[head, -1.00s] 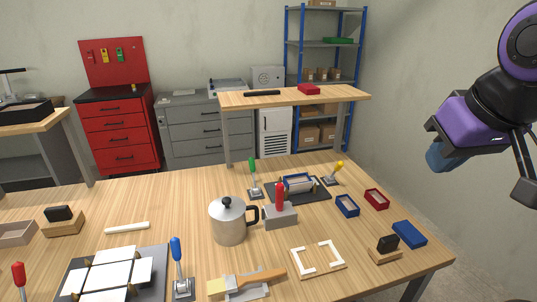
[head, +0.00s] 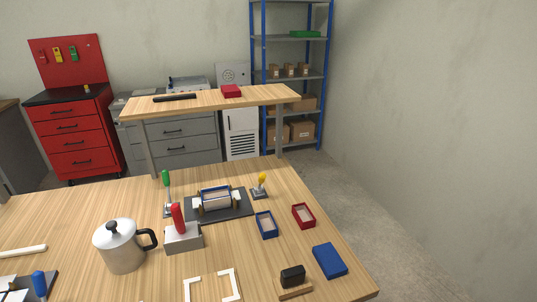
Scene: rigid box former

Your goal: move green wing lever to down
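The green wing lever (head: 167,190) stands near the back of the wooden table, at the left of the box former (head: 217,201). Its green handle points up from a small grey base, and the lever looks upright. The box former is a dark plate carrying a blue-edged box shape with pale side parts. A yellow-handled lever (head: 262,183) stands at its right, leaning slightly. My gripper is not in the current view.
A red-handled lever on a grey block (head: 183,232) stands just in front of the former. A metal pot (head: 122,246) is at its left. A blue tray (head: 266,225), a red tray (head: 303,215) and a blue box (head: 329,261) lie to the right. Floor is clear right of the table.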

